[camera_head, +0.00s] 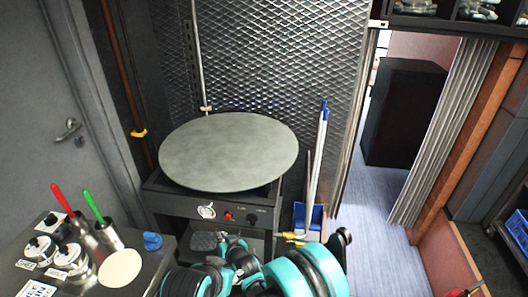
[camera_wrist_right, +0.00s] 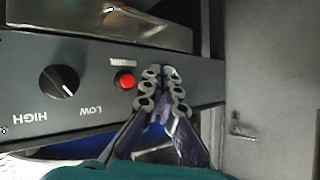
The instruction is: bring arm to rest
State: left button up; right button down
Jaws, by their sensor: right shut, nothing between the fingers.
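My right arm (camera_head: 300,272), with teal and black links, comes up from the bottom middle of the head view, in front of the dark appliance (camera_head: 165,205) with the large round grey plate (camera_head: 228,152). In the right wrist view my right gripper (camera_wrist_right: 162,72) is shut and empty. Its fingertips lie close together beside the red button (camera_wrist_right: 124,80) on the control panel, in the picture. I cannot tell whether they touch the panel. My left gripper is not in view.
The panel has a black knob (camera_wrist_right: 59,83) marked HIGH and LOW. A counter (camera_head: 150,245) at the left holds cups with a red-handled (camera_head: 62,197) and a green-handled (camera_head: 92,204) utensil. Floor (camera_head: 375,235) is open at the right.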

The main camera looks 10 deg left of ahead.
jog(key=d+r+m+h, duration=0.1)
jog(key=d+r+h, duration=0.1)
jog(key=d+r, duration=0.5)
jog(key=s+d+r+m+h, duration=0.1)
jog(key=d+r, duration=0.3)
jog(key=d, duration=0.6)
jog(key=d+r+m+h, duration=0.1)
jog(key=d+r+h, duration=0.1)
jog(key=d+r, duration=0.5)
jog(key=s+d+f+m+g+h, duration=0.1)
jog(key=s+d+m+g+h, duration=0.1)
jog(key=s+d, duration=1.8)
jog(key=shift+s+d+h, duration=0.15)
jog(key=shift+d+h, duration=0.45)
jog(key=shift+d, duration=0.55)
